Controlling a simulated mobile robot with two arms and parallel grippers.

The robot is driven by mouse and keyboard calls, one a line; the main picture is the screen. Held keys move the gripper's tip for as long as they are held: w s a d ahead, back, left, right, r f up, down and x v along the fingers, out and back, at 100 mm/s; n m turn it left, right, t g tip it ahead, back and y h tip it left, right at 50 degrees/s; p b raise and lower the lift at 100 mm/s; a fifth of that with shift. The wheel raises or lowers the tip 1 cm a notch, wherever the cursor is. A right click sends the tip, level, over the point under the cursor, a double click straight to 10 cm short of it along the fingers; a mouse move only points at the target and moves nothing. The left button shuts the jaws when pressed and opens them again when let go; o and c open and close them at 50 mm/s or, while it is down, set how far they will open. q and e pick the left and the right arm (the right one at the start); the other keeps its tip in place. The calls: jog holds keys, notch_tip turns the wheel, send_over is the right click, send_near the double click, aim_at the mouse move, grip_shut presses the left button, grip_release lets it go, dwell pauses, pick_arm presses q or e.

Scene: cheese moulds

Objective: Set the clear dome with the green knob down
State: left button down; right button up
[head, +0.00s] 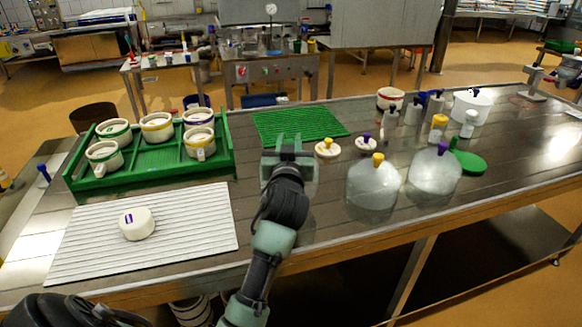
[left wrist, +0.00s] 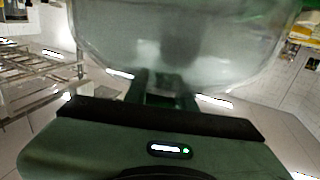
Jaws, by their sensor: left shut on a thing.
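My left gripper (head: 290,145) is over the middle of the steel table, shut on the clear dome's knob. The clear dome (left wrist: 180,45) fills the upper part of the left wrist view, right at the fingertips (left wrist: 165,85). In the head view only a faint part of the dome (head: 310,178) shows beside my wrist. The green knob is hidden by the fingers, and I cannot tell whether the dome's rim touches the table. My right gripper is not in view.
Clear domes with a yellow knob (head: 372,185) and a purple knob (head: 435,172) stand to the right. A green mat (head: 300,122) lies behind. A green tray (head: 165,160) with several moulds and a white ribbed mat (head: 190,240) are left. Small knobbed lids (head: 327,150) sit near the gripper.

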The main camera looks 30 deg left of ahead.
pick_arm(q)
notch_tip(320, 180, down, 7)
jog(key=shift+b, duration=0.3)
jog(key=shift+f, duration=0.1)
jog(key=shift+f, duration=0.1)
jog(key=c, duration=1.2)
grip_release()
jog(key=shift+o, duration=0.2)
